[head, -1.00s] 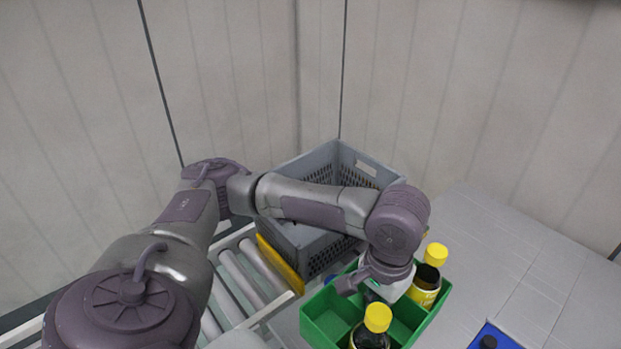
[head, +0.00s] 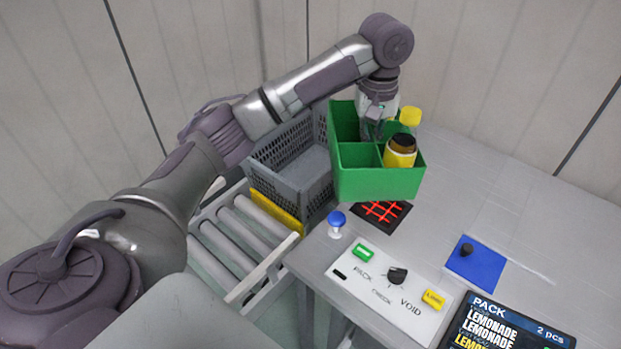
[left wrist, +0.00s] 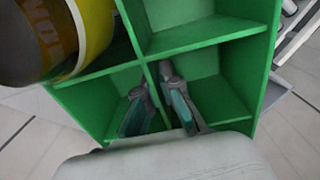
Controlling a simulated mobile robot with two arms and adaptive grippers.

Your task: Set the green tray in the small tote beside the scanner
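In the left wrist view, my left gripper's fingers (left wrist: 160,105) reach into the tray (left wrist: 215,38) on either side of a divider. A yellow jar with a dark top (head: 400,150) and a yellow-capped bottle (head: 410,116) are on its right side. The only tote-like container is the grey perforated crate (head: 278,178). The scanner pad (head: 381,214), black with red lines, lies just below the tray.
The crate stands beside the roller conveyor (head: 240,225) and a yellow bar (head: 276,212). A blue button (head: 336,219), a white switch panel (head: 385,290), a blue pad (head: 474,262) and a screen (head: 505,327) occupy the front of the grey table. The table's back right is clear.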

